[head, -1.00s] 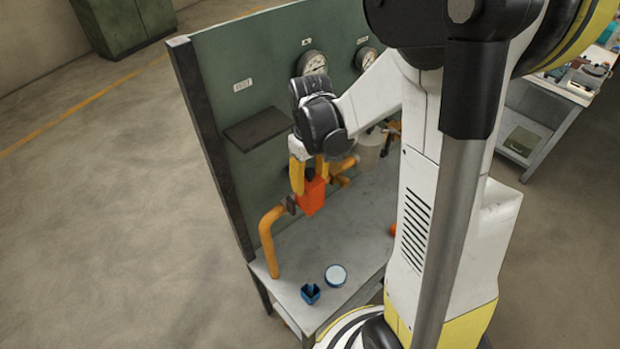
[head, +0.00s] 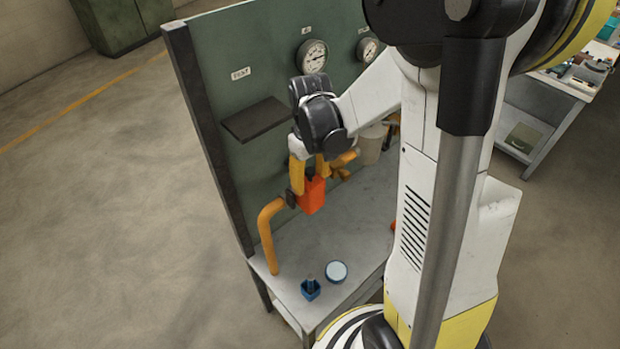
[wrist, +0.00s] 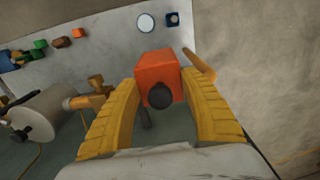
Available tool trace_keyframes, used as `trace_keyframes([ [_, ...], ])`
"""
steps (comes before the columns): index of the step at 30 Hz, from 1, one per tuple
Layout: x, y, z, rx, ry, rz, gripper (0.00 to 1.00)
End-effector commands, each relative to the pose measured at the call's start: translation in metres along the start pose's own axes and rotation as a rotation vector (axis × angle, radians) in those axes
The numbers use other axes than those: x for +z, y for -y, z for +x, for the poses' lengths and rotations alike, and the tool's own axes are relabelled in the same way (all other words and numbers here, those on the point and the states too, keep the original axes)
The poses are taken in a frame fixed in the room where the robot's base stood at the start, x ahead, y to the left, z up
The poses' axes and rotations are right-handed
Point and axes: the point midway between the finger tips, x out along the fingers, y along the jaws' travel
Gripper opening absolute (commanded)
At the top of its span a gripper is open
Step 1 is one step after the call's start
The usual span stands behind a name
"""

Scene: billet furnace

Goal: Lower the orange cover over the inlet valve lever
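The orange cover (head: 312,196) is a boxy red-orange piece by the yellow pipework, in front of the green panel. In the wrist view the cover (wrist: 158,68) sits between my fingertips, with a dark round knob or end (wrist: 160,95) facing the camera. My gripper (head: 309,180) reaches down from above. Its yellow fingers flank the cover, and in the wrist view the tips of my gripper (wrist: 160,78) lie close along both sides. I cannot tell whether they press on it. The inlet valve lever is not clearly visible; the cover and fingers may hide it.
A yellow pipe (head: 268,235) bends down to the grey bench (head: 345,222) left of the cover. A dark shelf (head: 254,120) juts from the panel. A pale cylinder (wrist: 35,118) lies left in the wrist view.

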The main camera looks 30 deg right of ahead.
Motion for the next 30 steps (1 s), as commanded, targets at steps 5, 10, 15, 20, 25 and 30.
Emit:
trace_keyframes([
  [5,0.0,0.0,0.0,0.0,0.0,0.0,0.75],
  [10,0.0,0.0,0.0,0.0,0.0,0.0,0.75],
  [15,0.0,0.0,-0.012,0.0,0.0,0.0,0.75],
  [20,0.001,0.0,-0.044,0.0,0.0,0.0,0.75],
  [25,0.001,0.0,-0.082,0.0,0.0,0.0,0.75],
  [30,0.0,0.0,-0.109,0.0,0.0,0.0,0.75],
])
